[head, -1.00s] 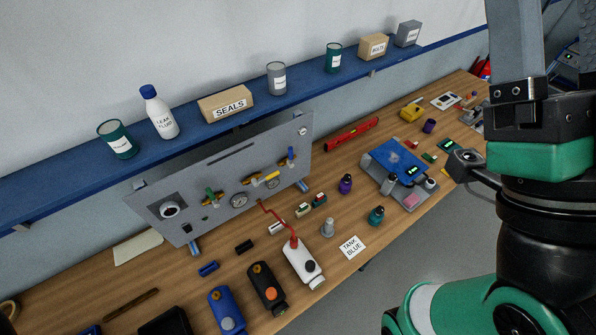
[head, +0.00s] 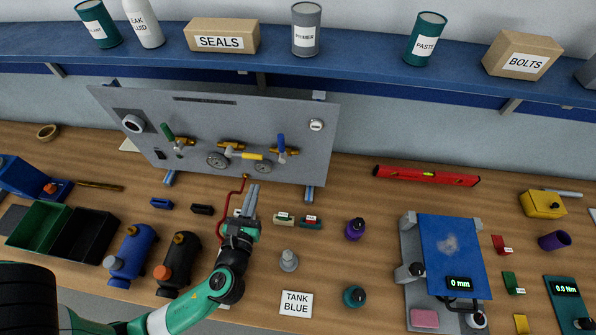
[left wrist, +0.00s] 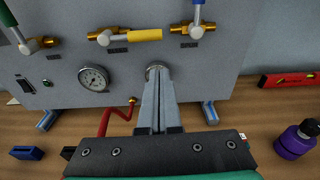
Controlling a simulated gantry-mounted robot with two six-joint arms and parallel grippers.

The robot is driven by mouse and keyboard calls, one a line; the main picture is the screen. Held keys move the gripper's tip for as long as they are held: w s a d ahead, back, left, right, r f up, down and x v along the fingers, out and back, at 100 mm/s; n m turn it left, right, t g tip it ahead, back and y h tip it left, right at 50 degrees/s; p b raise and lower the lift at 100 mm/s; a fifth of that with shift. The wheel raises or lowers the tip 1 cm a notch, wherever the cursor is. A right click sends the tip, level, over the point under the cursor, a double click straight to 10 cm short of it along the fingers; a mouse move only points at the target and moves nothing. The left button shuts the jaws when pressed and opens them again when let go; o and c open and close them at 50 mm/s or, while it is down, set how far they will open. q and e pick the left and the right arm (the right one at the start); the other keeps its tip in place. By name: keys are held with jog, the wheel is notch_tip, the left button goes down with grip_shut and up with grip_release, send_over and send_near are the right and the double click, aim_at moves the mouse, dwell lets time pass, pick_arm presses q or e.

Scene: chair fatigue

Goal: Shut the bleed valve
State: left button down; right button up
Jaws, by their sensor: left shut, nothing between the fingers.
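The grey panel (head: 110,105) stands upright on the bench and carries three brass valves. One has a green handle (head: 167,131), one a yellow handle (head: 252,156) lying sideways, and one a blue handle (head: 281,143) pointing up. In the left wrist view the yellow handle (left wrist: 146,35) is level and the blue handle (left wrist: 197,10) stands up. My left gripper (head: 249,191) is shut and empty, in front of the panel and below the yellow handle. In the left wrist view its fingertips (left wrist: 158,73) cover part of one gauge. My right gripper is not seen.
A red hose (head: 222,213) runs beside my left gripper. The blue shelf (head: 370,62) overhangs behind the panel.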

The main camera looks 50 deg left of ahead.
aim_at(246, 156)
pick_arm(q)
jog(key=shift+s+a+f, duration=0.2)
jog(key=shift+s+f, duration=0.35)
jog(key=shift+s, duration=0.05)
jog(key=shift+s+a+f, duration=0.15)
jog(key=shift+s+f, duration=0.4)
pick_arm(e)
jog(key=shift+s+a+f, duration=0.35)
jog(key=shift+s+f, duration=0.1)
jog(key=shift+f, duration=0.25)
pick_arm(q)
jog(key=shift+a, duration=0.1)
jog(key=w+a+r+p, duration=0.2)
jog(key=w+a, duration=0.4)
jog(key=shift+w+a+r, duration=0.2)
jog(key=shift+r, duration=0.1)
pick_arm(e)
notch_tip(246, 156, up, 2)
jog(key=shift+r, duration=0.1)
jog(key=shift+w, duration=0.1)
